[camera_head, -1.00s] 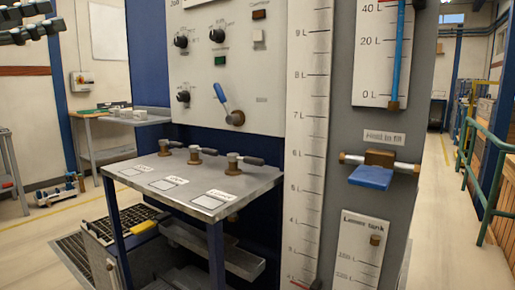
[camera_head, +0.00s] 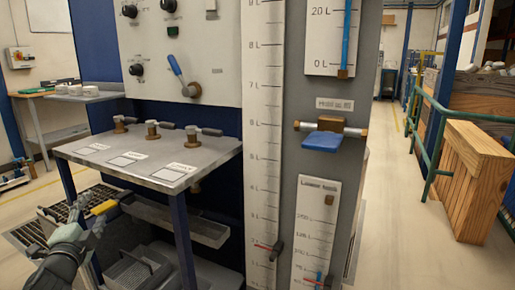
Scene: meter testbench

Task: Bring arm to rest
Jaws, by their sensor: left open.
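My left gripper (camera_head: 90,225) shows at the lower left of the head view, at the end of my grey arm. It is open, with nothing seen between its fingers. It appears close to a yellow handle (camera_head: 103,207) beside the test bench; whether they touch cannot be told. My right gripper is out of view.
The steel bench top (camera_head: 150,165) with several small valves stands just right of and above my left gripper. Behind it rises a control panel with a blue-handled lever (camera_head: 176,70) and a tall scale (camera_head: 263,130). A wooden crate (camera_head: 475,180) stands at right; the aisle floor is clear.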

